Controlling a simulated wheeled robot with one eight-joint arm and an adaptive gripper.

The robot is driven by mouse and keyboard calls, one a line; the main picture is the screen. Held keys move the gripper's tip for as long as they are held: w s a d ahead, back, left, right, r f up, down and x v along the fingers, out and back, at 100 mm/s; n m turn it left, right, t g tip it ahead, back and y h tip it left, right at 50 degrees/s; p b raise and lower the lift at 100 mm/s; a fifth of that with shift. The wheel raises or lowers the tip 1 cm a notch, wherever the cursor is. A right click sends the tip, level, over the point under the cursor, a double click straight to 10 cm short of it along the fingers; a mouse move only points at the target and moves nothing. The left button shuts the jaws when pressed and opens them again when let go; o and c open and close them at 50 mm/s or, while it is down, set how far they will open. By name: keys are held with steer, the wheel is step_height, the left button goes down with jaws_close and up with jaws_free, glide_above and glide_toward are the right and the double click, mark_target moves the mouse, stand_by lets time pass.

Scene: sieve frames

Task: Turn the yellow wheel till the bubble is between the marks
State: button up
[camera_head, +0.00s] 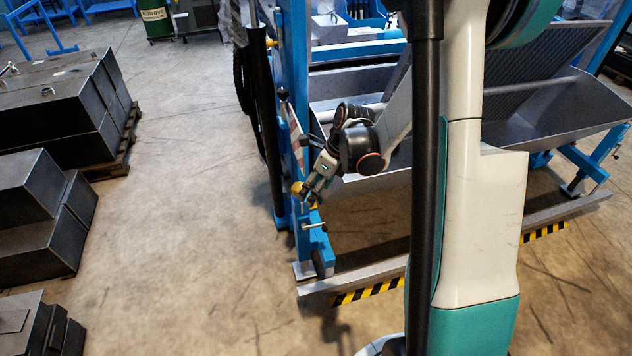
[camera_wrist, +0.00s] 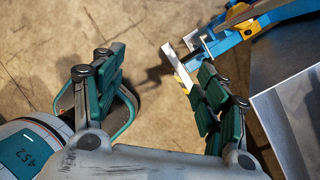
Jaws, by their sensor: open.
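A yellow round part (camera_head: 298,188), likely the wheel, shows low on the blue upright, partly hidden by my gripper (camera_head: 310,190). In the wrist view my gripper (camera_wrist: 155,66) is open, with bare floor between its fingers. A silver plate (camera_wrist: 175,58) with a yellow piece (camera_wrist: 184,76) lies close to the right finger's tip; I cannot tell whether they touch. A larger yellow part (camera_wrist: 249,29) sits on the blue frame beyond. I cannot make out the bubble or its marks in either view.
The blue frame (camera_head: 293,90) carries a grey trough (camera_head: 540,105) to the right. Dark blocks (camera_head: 60,100) stand on a pallet at the left. The floor between is clear.

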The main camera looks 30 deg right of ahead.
steer(key=shift+s+a+r+n, duration=0.15)
steer(key=shift+a+r+n, duration=0.15)
steer(key=shift+r, duration=0.15)
steer(key=shift+s+a+r+n, duration=0.15)
steer(key=shift+a+r+n, duration=0.1)
steer(key=shift+r, duration=0.2)
steer(key=s+a+r+n+t+h, duration=0.1)
steer(key=s+a+r+n, duration=0.3)
steer(key=r+n, duration=0.35)
steer(key=s+a+r+n, duration=0.3)
steer(key=a+r+n, duration=0.1)
steer(key=r+n, duration=0.35)
steer(key=s+a+r+n+t+h, duration=0.1)
steer(key=s+r+n+t+h, duration=0.1)
steer(key=s+n, duration=0.8)
step_height(320, 180, up, 2)
steer(key=n+t, duration=0.1)
steer(key=n, duration=0.2)
steer(key=shift+s+a+r+n+t, duration=0.15)
steer(key=shift+s+r+n+t, duration=0.05)
steer(key=shift+s+n+t, duration=0.2)
steer(key=shift+w, duration=0.1)
steer(key=shift+c, duration=0.6)
